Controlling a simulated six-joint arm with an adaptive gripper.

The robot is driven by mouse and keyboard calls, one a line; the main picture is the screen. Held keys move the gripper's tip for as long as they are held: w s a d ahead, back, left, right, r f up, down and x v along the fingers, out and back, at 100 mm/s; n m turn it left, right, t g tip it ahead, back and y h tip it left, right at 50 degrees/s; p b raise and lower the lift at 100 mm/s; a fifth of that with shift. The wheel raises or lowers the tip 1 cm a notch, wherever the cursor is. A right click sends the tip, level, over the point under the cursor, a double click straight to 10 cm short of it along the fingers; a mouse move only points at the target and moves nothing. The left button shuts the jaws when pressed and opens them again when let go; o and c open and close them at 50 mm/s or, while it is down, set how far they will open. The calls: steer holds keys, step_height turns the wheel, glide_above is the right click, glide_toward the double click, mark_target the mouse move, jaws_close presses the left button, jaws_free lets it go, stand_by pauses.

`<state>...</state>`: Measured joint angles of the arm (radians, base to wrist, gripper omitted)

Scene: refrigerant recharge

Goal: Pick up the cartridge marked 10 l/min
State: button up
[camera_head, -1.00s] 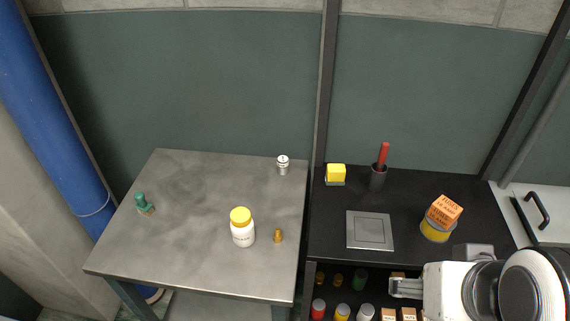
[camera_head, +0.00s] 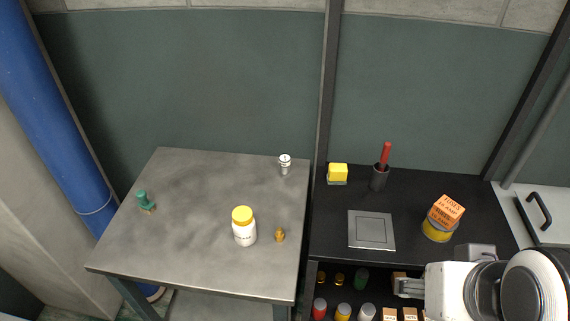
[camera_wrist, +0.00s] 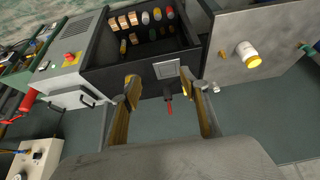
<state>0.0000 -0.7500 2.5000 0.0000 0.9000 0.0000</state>
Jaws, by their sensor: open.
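No marking "10 l/min" is legible in either view, so I cannot tell which object bears it. A small silver-and-white cylinder (camera_head: 285,164) stands upright at the back right of the grey table; it also shows in the wrist view (camera_wrist: 214,87), close to the right finger. Several small coloured cylinders, including a red-topped one (camera_head: 319,308) and a white one (camera_head: 366,312), stand on the shelf under the black bench. My gripper (camera_head: 405,288) is in front of that bench at the lower right. In the wrist view my gripper (camera_wrist: 165,88) is open, with nothing held between its fingers.
The grey table (camera_head: 190,190) holds a white bottle (camera_head: 244,233), a brass piece (camera_head: 279,236) and a green-handled stamp (camera_head: 145,201). The black bench (camera_head: 330,220) carries a yellow block (camera_head: 337,173), red-handled tool (camera_head: 385,154), square plate (camera_head: 371,231) and orange box (camera_head: 446,209) on a tin.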

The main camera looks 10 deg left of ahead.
steer(key=shift+w, duration=0.1)
steer(key=w+a+f+n+t, duration=0.1)
steer(key=w+a+n+t, duration=0.1)
steer(key=w, duration=1.5)
steer(key=w+a+n+t, duration=0.1)
steer(key=w+a+t, duration=0.1)
steer(key=w, duration=1.4)
steer(key=n+t+y, duration=0.1)
steer(key=n+y, duration=0.3)
steer(key=y, duration=0.2)
glide_toward(287, 162)
steer(key=w+d+r, duration=0.3)
steer(key=d+r, duration=0.2)
steer(key=a+f, duration=0.1)
steer(key=f, duration=0.1)
steer(key=a+f+y, duration=0.1)
steer(key=a+f, duration=0.1)
steer(key=w+a+f+y, duration=0.1)
steer(key=a+f, duration=0.1)
steer(key=shift+f+n, duration=0.4)
steer(key=shift+s+a+f+y, duration=0.15)
steer(key=shift+a+f+y, duration=0.25)
steer(key=shift+a+f, duration=0.05)
